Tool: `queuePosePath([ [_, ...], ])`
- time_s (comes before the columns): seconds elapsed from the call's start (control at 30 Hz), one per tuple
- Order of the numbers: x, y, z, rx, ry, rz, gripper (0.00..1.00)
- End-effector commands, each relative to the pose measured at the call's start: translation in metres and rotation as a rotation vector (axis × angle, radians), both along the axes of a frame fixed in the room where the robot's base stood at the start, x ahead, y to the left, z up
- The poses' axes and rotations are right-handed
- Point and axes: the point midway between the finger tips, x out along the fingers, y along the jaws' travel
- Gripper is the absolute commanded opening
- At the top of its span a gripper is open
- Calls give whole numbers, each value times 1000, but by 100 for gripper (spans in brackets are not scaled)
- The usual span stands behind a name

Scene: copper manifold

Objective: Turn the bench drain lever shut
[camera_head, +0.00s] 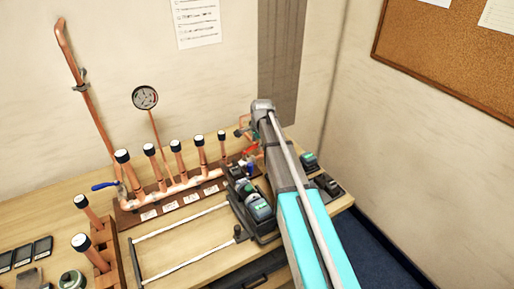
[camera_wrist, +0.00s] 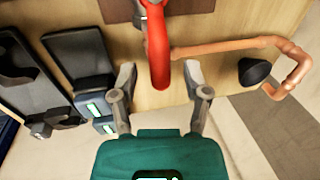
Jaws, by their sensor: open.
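A red lever (camera_wrist: 158,48) hangs into the wrist view from the top, its rounded end toward my palm. It sits on a grey metal fitting at the top edge, which is partly cut off. My gripper (camera_wrist: 160,72) is open, with one finger on each side of the lever. Gaps show between the lever and both fingers. In the head view a small red handle (camera_head: 250,150) shows beside my arm near the bench's back right. My arm hides part of the area around it.
A copper pipe (camera_wrist: 225,47) runs right from beside the lever and bends near a black cone-shaped piece (camera_wrist: 254,71). Black devices (camera_wrist: 80,60) lie to the left. The copper manifold (camera_head: 175,190), with several capped risers and a blue lever (camera_head: 105,185), stands left of my arm.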

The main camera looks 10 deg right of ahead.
Motion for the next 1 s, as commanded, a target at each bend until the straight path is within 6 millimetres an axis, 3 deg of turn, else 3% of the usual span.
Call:
queuePosePath([
  [0.53, 1, -1, -7, 0, 0, -1, 61],
  [0.87, 1, -1, -7, 0, 0, -1, 1],
  [1.0, 1, 0, -7, 0, 0, -1, 0],
])
